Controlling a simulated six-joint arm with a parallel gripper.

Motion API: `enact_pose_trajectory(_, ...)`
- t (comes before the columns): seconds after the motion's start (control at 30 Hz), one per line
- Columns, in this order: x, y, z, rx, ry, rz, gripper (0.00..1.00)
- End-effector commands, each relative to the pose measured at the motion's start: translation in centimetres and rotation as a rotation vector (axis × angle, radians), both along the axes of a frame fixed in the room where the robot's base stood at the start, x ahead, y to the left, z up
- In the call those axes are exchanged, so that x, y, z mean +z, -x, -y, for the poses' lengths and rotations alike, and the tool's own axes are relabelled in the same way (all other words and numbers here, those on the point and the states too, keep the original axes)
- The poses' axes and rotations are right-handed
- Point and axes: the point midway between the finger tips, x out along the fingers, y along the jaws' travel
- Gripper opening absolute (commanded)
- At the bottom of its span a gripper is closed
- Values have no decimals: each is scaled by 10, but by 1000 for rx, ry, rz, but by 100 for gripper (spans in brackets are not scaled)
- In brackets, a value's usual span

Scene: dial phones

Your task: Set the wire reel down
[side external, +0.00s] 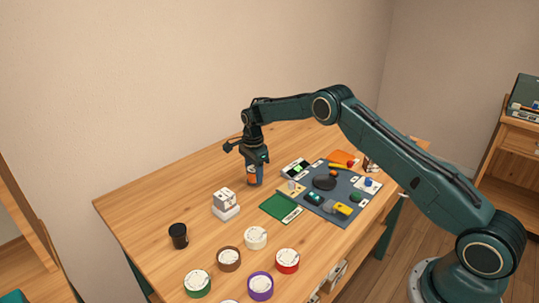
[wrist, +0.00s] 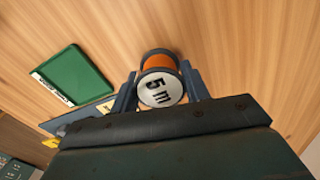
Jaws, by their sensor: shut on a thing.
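The wire reel (wrist: 160,88) has orange wire and a white end label reading "5 m". It sits between the two fingers of my gripper (wrist: 159,76), which is shut on it. In the side external view, the orange reel (side external: 252,176) shows at the lower end of my gripper (side external: 254,181), over the back part of the wooden table. I cannot tell whether the reel touches the tabletop. A shallow green tray (wrist: 75,82) with a white label strip lies to the left in the wrist view; it also shows in the side view (side external: 280,207).
A dark mat (side external: 345,213) with several small items lies right of the green tray. A white block-like device (side external: 226,204), a black cup (side external: 178,236) and several round coloured reels or dials (side external: 256,238) stand toward the front. Bare wood lies left of my gripper.

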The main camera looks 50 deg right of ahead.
Motion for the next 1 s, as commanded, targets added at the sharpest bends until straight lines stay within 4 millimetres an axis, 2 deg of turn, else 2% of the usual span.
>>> enact_pose_trajectory(0.13,-12,0,0,0,0,1,21)
enact_pose_trajectory(0.6,-17,0,0,0,0,1,21)
enact_pose_trajectory(0.63,-17,0,0,0,0,1,50)
enact_pose_trajectory(0.73,-17,0,0,0,0,1,68)
enact_pose_trajectory(1.0,-16,0,0,0,0,1,68)
